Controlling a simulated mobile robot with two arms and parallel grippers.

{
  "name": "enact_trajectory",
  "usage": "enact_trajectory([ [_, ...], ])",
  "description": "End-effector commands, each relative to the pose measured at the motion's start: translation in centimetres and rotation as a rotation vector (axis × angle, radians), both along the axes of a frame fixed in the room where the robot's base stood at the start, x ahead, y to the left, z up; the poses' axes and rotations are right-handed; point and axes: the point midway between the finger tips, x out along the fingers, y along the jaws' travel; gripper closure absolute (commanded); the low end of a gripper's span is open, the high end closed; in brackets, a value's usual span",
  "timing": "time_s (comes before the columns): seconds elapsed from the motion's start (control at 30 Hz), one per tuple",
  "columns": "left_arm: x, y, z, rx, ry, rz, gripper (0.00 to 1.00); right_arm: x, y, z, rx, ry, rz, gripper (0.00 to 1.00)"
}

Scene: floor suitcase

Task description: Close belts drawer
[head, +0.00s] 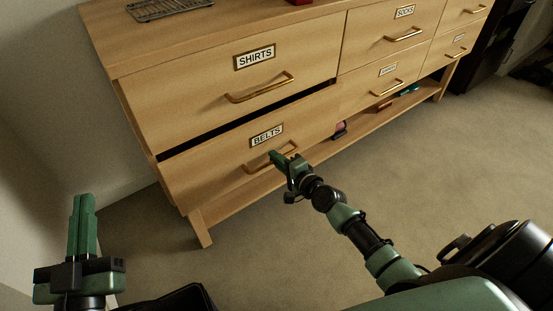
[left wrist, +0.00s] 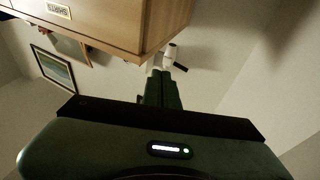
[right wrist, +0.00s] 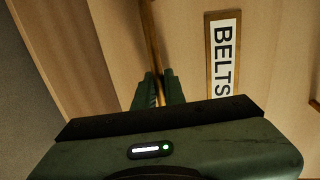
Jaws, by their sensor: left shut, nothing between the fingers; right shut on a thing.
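The belts drawer (head: 225,155) is at the lower left of a wooden dresser and stands out a little, with a dark gap above its front. Its label (head: 266,135) reads BELTS and also shows in the right wrist view (right wrist: 223,58). My right gripper (head: 279,157) is shut on the brass belts drawer handle (head: 258,167), near the handle's right end. The handle also runs up between the fingers in the right wrist view (right wrist: 152,40). My left gripper (head: 82,212) is shut and empty, held up left of the dresser, apart from it.
The shirts drawer (head: 220,95) is above. Smaller drawers, including the socks drawer (head: 385,40), are to the right. A low shelf (head: 365,122) holds small items. A wire rack (head: 165,8) lies on top. Carpet (head: 420,170) in front is mostly clear; a wall (head: 40,120) is at left.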

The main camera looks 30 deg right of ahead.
Motion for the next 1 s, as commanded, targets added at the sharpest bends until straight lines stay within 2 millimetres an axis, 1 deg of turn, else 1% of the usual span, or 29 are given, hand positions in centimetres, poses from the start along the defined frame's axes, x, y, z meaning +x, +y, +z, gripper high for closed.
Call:
enact_trajectory([
  [0.67,0.0,0.0,0.0,-0.001,-0.001,0.000,1.00,0.0,0.0,-0.1,0.000,0.002,0.000,1.00],
  [0.73,-0.1,0.0,0.1,-0.004,-0.011,-0.001,1.00,0.7,0.1,-0.1,0.000,0.000,-0.001,1.00],
  [0.8,-0.4,-0.2,1.3,-0.019,-0.069,-0.007,1.00,1.9,0.2,-0.1,-0.001,-0.002,-0.002,1.00],
  [0.9,-0.8,-0.2,2.3,-0.034,-0.124,-0.010,1.00,3.4,0.4,-0.1,0.001,-0.001,-0.001,1.00],
  [1.0,-1.0,-0.2,2.8,-0.042,-0.154,-0.011,1.00,4.2,0.6,-0.1,0.000,0.001,0.000,1.00],
])
